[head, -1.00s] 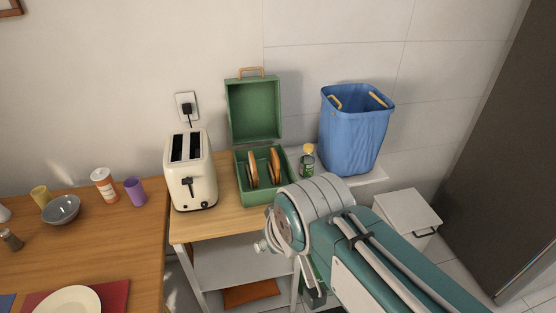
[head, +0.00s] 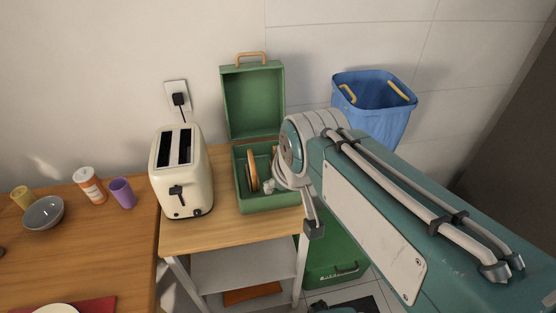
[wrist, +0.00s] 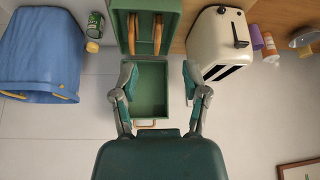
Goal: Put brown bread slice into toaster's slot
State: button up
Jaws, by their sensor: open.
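Two bread slices stand upright in an open green bread box (head: 253,203). The left slice (head: 252,171) is plain in the head view, and the other is mostly hidden by my arm. Both the left slice (wrist: 132,35) and the right slice (wrist: 158,35) show in the wrist view; which one is the brown slice I cannot tell. The cream toaster (head: 184,190), with two dark empty slots on top, stands left of the box. My gripper (wrist: 160,78) is open and empty, its fingers spread apart, with the box between and beyond them in the wrist view.
The box's raised lid (head: 252,98) stands at the back. A blue bin (head: 375,115) is behind my arm at the right. A purple cup (head: 122,193), an orange-white bottle (head: 90,186) and a grey bowl (head: 43,213) are on the table at left. Bare wood lies before the toaster.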

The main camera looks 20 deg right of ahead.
jog(key=w+d+f+m, duration=0.1)
jog(key=w+d+f, duration=0.2)
jog(key=w, duration=0.4)
jog(key=w+d+f, duration=0.4)
jog(key=w, duration=0.3)
jog(key=w+d+f+m, duration=0.1)
jog(key=w+d+f, duration=0.2)
jog(key=w, duration=0.5)
jog(key=shift+g+h, duration=0.4)
jog(key=x, duration=1)
jog(key=shift+a+f, duration=0.15)
jog(key=shift+f, duration=0.2)
jog(key=shift+c, duration=0.3)
grip_shut()
